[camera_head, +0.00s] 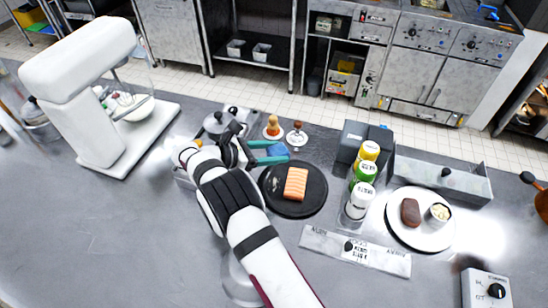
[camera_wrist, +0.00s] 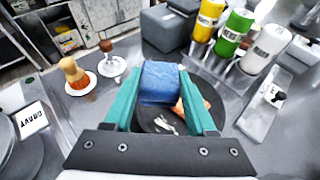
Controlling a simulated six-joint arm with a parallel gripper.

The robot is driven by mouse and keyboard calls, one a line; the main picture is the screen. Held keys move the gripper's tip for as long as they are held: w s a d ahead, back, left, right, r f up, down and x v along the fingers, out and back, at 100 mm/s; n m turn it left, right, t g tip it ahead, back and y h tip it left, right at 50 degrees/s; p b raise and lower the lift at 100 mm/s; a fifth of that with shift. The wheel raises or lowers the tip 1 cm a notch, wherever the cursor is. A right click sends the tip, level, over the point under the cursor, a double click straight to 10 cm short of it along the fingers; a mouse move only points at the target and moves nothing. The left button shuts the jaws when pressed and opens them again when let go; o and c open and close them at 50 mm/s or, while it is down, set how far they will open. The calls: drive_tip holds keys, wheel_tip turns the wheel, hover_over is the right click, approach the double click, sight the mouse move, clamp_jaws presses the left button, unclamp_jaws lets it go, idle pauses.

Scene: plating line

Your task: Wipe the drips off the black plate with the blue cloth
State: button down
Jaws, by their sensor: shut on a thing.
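My gripper (camera_head: 264,152) has teal fingers and is shut on the folded blue cloth (camera_wrist: 162,82). I cannot tell whether the cloth touches the plate. An orange salmon piece (camera_head: 296,184) lies on the plate. In the wrist view, pale drips (camera_wrist: 168,125) show on the dark plate between my fingers, and the cloth and right finger hide part of the salmon.
A brush (camera_head: 272,126) and a wooden-handled tool (camera_head: 297,134) stand behind the plate. Yellow, green and white bottles (camera_head: 362,174) stand to its right, near a white plate (camera_head: 421,243) with a brown piece and small cup. A labelled metal strip (camera_head: 355,250) lies in front.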

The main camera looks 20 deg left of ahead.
drive_tip(key=shift+r, duration=1.5)
